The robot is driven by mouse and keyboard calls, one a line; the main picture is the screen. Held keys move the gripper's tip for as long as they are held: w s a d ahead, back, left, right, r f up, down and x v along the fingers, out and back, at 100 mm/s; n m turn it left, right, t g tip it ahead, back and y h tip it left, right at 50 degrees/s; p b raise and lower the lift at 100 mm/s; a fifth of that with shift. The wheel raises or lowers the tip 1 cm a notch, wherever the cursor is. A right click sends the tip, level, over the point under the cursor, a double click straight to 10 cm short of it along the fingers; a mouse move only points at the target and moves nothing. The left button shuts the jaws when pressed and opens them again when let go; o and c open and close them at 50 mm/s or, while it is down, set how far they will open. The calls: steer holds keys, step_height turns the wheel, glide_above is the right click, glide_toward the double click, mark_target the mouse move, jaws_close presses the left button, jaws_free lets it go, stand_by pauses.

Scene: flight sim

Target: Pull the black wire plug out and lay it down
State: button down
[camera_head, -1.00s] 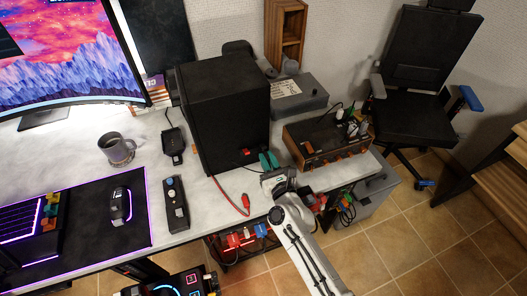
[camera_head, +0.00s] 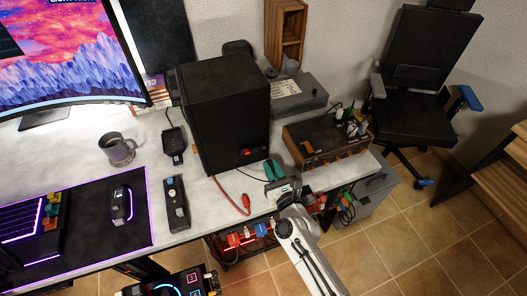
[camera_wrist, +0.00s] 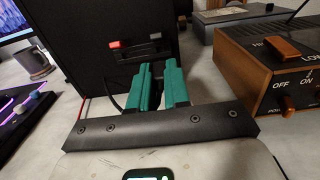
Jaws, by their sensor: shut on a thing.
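The black box (camera_head: 222,120) stands on the desk, with a red switch (camera_wrist: 120,44) on its panel. My gripper (camera_head: 272,168) is in front of this panel, above the desk's front edge. Its green fingers (camera_wrist: 160,82) are shut on the black wire plug, which they mostly hide in the wrist view. The black wire (camera_head: 250,176) curves from near the box's base toward my fingers. It also shows left of them in the wrist view (camera_wrist: 119,100). I cannot tell whether the plug still touches its socket.
A wooden-sided control box (camera_head: 327,136) stands close right of my gripper. A black handheld device (camera_head: 176,204), a mouse (camera_head: 121,204) and a mug (camera_head: 117,150) are at left. The desk around the red plug is mostly clear.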

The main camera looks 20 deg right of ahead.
steer(key=shift+s, duration=0.45)
steer(key=shift+s+d+f, duration=0.1)
steer(key=shift+s+d, duration=0.15)
steer(key=shift+s, duration=0.05)
steer(key=shift+s+d+b, duration=1.25)
steer(key=shift+s+d, duration=0.5)
steer(key=shift+s, duration=0.2)
steer(key=shift+f+b, duration=1)
steer(key=shift+b, duration=0.1)
steer(key=shift+f, duration=0.1)
